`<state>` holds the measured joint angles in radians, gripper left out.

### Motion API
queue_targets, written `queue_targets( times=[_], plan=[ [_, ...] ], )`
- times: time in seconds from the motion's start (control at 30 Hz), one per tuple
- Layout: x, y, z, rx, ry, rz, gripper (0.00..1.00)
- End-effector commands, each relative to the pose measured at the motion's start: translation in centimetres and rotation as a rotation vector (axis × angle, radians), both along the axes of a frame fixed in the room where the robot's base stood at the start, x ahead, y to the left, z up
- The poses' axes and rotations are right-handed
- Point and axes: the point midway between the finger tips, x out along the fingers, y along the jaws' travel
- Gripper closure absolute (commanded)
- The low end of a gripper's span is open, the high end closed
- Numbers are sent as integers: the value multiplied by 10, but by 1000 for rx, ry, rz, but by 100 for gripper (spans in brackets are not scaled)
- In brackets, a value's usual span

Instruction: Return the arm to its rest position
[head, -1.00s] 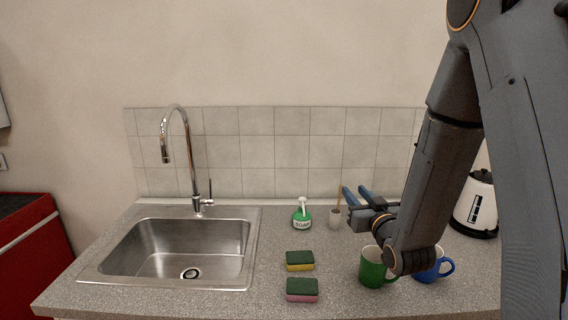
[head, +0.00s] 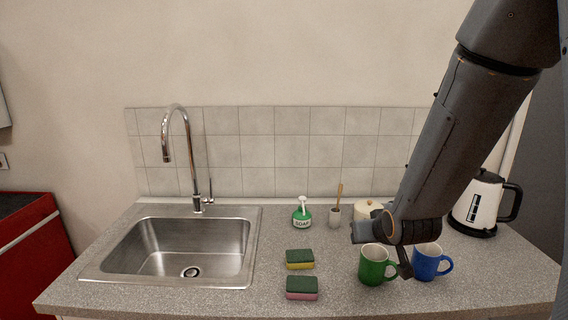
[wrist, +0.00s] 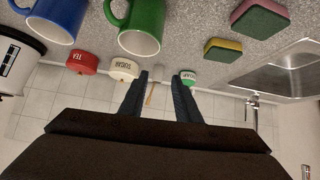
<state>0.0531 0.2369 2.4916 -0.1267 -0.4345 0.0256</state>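My gripper (wrist: 159,80) shows in the wrist view with its two dark blue fingers apart and nothing held between them. The green mug also shows in the wrist view (wrist: 141,25), beside the blue mug (wrist: 58,18).
The sink (head: 181,252) is at the left. Two sponges (head: 300,259), a green soap bottle (head: 302,214), a brush in a cup (head: 335,214) and a white kettle (head: 478,203) stand on the counter. The wrist view shows red (wrist: 82,61) and cream (wrist: 124,68) canisters. Space above the sink's basin is clear.

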Motion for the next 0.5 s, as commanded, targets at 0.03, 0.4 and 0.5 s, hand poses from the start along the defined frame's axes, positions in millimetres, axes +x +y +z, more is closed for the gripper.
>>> queue_targets(
  times=[0.03,0.4,0.5],
  plan=[
    [-16,1,-2,-3,67,-8,70],
    [-138,11,-17,9,514,-50,70],
    [-167,15,-15,17,607,-53,70]
  ],
)
